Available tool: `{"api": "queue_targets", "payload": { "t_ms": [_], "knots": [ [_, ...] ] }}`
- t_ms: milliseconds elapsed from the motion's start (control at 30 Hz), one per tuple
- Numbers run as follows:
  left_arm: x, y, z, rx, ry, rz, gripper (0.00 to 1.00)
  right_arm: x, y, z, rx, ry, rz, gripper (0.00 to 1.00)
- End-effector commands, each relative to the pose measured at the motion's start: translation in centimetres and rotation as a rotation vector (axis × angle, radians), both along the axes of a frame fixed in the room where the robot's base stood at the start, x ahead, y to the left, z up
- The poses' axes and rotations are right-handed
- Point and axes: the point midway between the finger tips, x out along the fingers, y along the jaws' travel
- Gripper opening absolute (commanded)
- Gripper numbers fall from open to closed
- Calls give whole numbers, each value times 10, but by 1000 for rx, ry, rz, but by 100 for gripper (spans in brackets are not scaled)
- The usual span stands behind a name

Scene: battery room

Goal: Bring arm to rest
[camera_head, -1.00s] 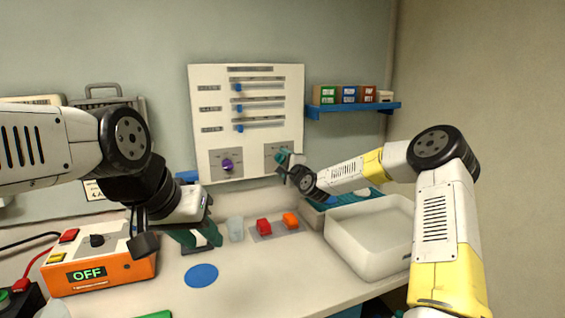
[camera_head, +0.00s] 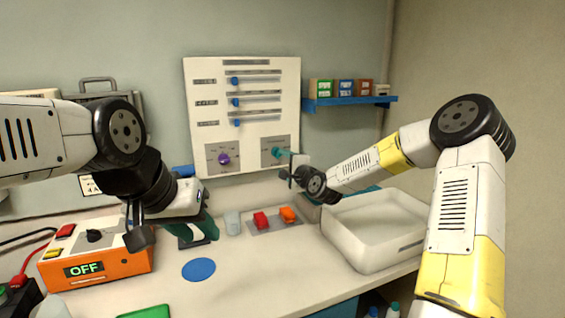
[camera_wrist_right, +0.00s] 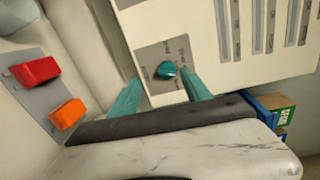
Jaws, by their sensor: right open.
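My right gripper (camera_head: 291,158) is open and empty in front of the white wall panel. In the right wrist view its two teal fingers (camera_wrist_right: 161,78) are spread, with the teal knob (camera_wrist_right: 167,70) beyond and between their tips. The teal knob also shows in the head view (camera_head: 275,152), just left of the gripper; I cannot tell the exact gap. My left gripper (camera_head: 203,229) hangs low over the left part of the table, its teal fingers partly hidden by its own wrist. Whether it is open or holds something cannot be made out.
The panel (camera_head: 213,101) carries sliders and a purple knob (camera_head: 223,159). On the table are an orange box reading OFF (camera_head: 125,264), a blue disc (camera_head: 198,269), a red block (camera_head: 260,220), an orange block (camera_head: 287,215) and a pale tray (camera_head: 350,250). A blue shelf (camera_head: 350,101) holds small boxes.

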Motion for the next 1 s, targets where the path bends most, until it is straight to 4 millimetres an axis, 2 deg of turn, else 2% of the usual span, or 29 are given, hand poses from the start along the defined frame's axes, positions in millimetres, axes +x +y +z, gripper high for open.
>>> {"api": "queue_targets", "payload": {
  "t_ms": [100, 267, 467, 600, 667, 800, 900, 1000],
  "knots": [
    [0, 0, 0, 0, 0, 0, 36, -27, 16, 4, -235, 18, 76, 57],
    [0, 0, 0, 0, 0, 0, 36, -78, 11, 4, -605, 70, 173, 57],
    [0, 0, 0, 0, 0, 0, 36, -152, -23, 20, -983, 142, 259, 57],
    [0, 0, 0, 0, 0, 0, 36, -213, -55, 36, -1177, 198, 316, 57],
    [0, 0, 0, 0, 0, 0, 36, -241, -68, 43, -1241, 222, 343, 57],
    [0, 0, 0, 0, 0, 0, 36, -312, -95, 53, -1345, 265, 421, 57],
    [0, 0, 0, 0, 0, 0, 36, -360, -108, 55, -1382, 282, 490, 57],
    [0, 0, 0, 0, 0, 0, 36, -399, -115, 53, -1396, 282, 556, 57]
  ]
}}
